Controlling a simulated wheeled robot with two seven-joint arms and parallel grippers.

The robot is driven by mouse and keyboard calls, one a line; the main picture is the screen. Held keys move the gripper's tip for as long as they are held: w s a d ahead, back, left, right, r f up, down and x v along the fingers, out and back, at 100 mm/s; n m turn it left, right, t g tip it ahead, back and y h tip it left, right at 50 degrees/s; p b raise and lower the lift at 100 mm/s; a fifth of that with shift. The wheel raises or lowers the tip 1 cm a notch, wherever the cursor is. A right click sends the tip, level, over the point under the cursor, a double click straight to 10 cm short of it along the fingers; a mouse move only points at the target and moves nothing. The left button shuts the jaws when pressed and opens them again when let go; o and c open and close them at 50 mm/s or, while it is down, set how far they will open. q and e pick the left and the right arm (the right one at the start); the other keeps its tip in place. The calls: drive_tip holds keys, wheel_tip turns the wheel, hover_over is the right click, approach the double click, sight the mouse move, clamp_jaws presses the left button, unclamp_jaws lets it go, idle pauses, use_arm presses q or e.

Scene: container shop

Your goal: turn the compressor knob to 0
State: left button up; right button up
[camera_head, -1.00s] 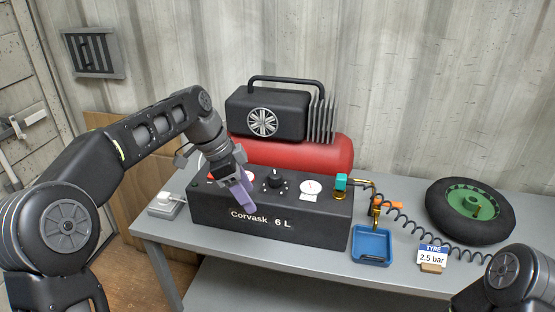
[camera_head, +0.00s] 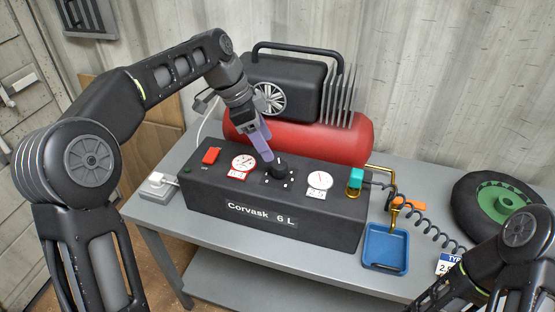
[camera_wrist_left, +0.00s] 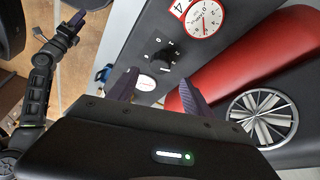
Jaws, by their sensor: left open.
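The black compressor knob (camera_head: 280,170) sits on top of the black control box (camera_head: 270,205), between two white dials, with small white marks around it. It also shows in the left wrist view (camera_wrist_left: 160,62); I cannot tell which mark its pointer meets. My left gripper (camera_head: 266,152) is just above and beside the knob, its purple fingers angled down at it. In the left wrist view the gripper (camera_wrist_left: 158,88) is open, with the knob beyond the gap between the fingers; contact cannot be told. My right gripper (camera_wrist_left: 76,21) shows small in the left wrist view, its opening unclear.
A red switch (camera_head: 211,156) and a red-labelled gauge (camera_head: 242,162) lie left of the knob; a white gauge (camera_head: 320,180) lies right. The red tank (camera_head: 345,140) stands behind. A blue tray (camera_head: 385,247), coiled hose and wheel (camera_head: 495,205) are on the right.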

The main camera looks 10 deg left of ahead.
sight(278, 164)
use_arm(q)
drive_tip(key=p+x, duration=0.1)
drive_tip(key=x, duration=0.6)
drive_tip(key=shift+w+d+f, duration=0.1)
drive_tip(key=shift+d+f, duration=0.05)
drive_tip(key=shift+f, duration=0.15)
clamp_jaws()
idle(0.4)
